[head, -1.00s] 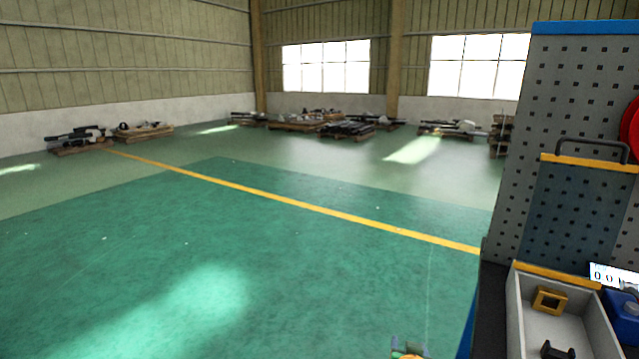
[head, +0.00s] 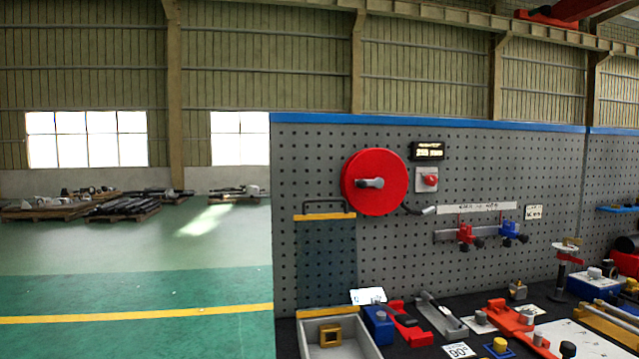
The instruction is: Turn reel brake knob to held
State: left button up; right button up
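A red round reel (head: 374,182) is mounted on the grey pegboard, with a grey handle or knob at its centre and a dark crank-like arm (head: 420,210) at its lower right. Right of the reel is a small light plate with a red knob (head: 430,180). A black display (head: 427,151) with lit characters sits above that plate; its text is too small to read surely. I cannot tell which knob is the reel brake or how it is set. Neither of my grippers shows in the head view.
The pegboard (head: 300,160) rises behind a dark bench. On the bench are a grey tray (head: 372,345) with a yellow block, a blue block (head: 378,325) and several red tools. A rail (head: 480,232) carries red and blue clamps.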

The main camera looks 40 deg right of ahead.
aim_at(431, 181)
jog(key=z, duration=2)
